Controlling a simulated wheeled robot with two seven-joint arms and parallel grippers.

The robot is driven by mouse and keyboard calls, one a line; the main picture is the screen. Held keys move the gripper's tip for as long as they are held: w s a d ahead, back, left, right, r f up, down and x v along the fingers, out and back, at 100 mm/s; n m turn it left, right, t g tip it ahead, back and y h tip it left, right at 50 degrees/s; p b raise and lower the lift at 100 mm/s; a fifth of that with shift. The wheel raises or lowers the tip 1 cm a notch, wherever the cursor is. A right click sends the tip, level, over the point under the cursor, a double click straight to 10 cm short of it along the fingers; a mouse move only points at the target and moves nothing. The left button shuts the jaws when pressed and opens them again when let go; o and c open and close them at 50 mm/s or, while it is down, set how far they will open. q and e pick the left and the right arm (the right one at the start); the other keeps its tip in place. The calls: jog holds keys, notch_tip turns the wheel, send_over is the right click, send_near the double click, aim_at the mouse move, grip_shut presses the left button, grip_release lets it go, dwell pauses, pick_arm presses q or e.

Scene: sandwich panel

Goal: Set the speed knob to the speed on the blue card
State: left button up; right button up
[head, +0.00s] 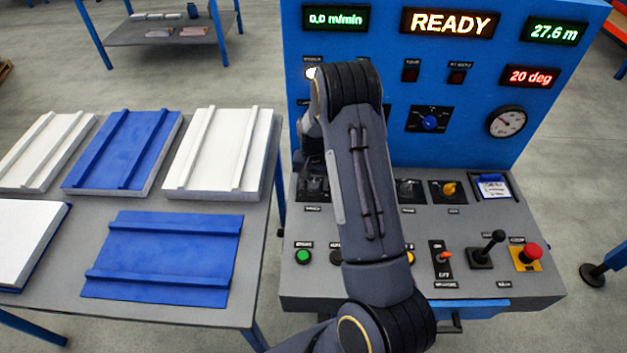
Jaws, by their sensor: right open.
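The control panel (400,150) is blue with a grey sloped desk. A blue knob (430,122) with marks around it sits on the upright face. On the desk are a black knob (410,188) and a yellow knob (450,188); the small labels are too blurred to tell which is the speed knob. The blue card (493,187) lies in a holder at the desk's right; its writing is unreadable here. My right gripper (312,172) is open above a dark control at the desk's left, largely hidden behind my forearm. My left gripper is out of view.
Displays read 0.0 m/min (336,18), READY (448,23), 27.6 m and 20 deg. A green button (303,257), an orange switch (443,257), a black lever (488,248) and a red stop button (530,252) line the desk. A table (190,218) with blue and white panels stands left.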

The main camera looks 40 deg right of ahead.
jog(key=c, duration=1)
jog(key=shift+f+n+b, duration=0.15)
jog(key=shift+n+b, duration=1)
jog(key=shift+n, duration=0.15)
jog(key=n+b, duration=0.1)
jog(key=n, duration=0.1)
jog(key=shift+n+b, duration=0.3)
jog(key=shift+b, duration=0.1)
jog(key=n+b, duration=0.1)
jog(key=n, duration=0.2)
jog(key=shift+b, duration=0.3)
jog(key=shift+n+b, duration=0.5)
jog(key=shift+n, duration=1.3)
jog(key=shift+r, duration=0.2)
